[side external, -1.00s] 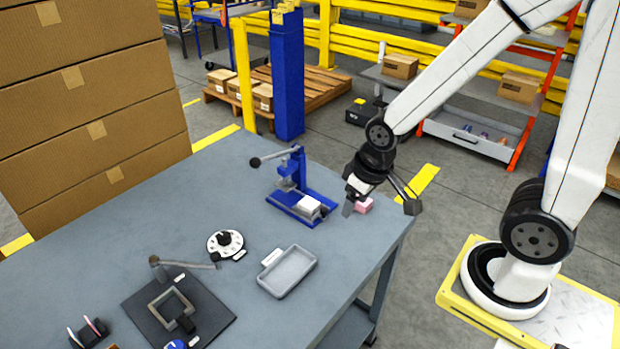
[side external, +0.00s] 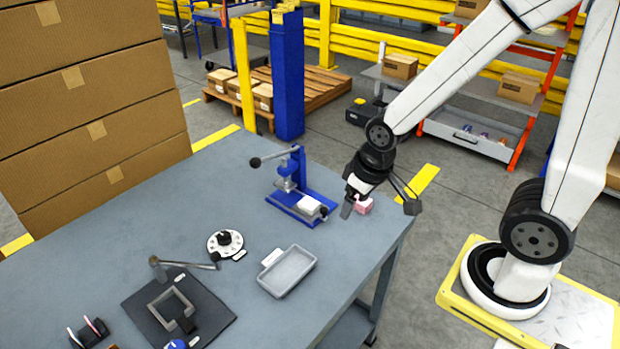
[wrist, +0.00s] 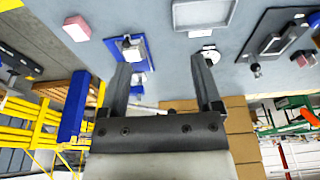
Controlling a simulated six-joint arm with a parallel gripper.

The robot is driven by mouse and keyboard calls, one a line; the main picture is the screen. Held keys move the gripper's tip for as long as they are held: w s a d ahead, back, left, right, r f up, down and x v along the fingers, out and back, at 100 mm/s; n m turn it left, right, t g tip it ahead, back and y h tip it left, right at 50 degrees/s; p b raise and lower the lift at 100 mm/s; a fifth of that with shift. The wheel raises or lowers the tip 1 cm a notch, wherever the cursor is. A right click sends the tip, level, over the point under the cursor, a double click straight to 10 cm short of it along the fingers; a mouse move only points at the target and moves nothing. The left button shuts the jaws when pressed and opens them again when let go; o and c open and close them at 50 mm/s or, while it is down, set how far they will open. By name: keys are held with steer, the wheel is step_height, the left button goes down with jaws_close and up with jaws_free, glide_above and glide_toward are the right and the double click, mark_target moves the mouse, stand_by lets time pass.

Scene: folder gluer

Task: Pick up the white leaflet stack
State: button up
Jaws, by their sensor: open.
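A small white block that looks like the white leaflet stack (side external: 308,205) sits on the near end of the blue hand press (side external: 300,195) in the side external view. In the wrist view the white stack (wrist: 133,54) shows on the blue press, partly beside the left finger. My gripper (side external: 379,208) is open and empty, to the right of the press and apart from the stack. In the wrist view my gripper (wrist: 160,60) has its two fingers wide apart, with bare table between the tips.
A pink block (side external: 364,206) lies close behind my gripper near the table's right edge. A grey tray (side external: 288,271), a round white dial (side external: 225,243) and a dark fixture (side external: 178,308) stand further left and nearer. The table (side external: 200,200) is clear between them.

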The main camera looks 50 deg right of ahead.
steer(key=n+g+h, duration=0.3)
steer(key=n+h, duration=1)
steer(key=n, duration=0.4)
glide_toward(309, 207)
steer(key=shift+d, duration=1.25)
steer(key=shift+w+a+f+n+h, duration=0.15)
steer(key=shift+w+f+n+h, duration=0.15)
steer(key=shift+w+n, duration=0.15)
steer(key=shift+x, duration=1.35)
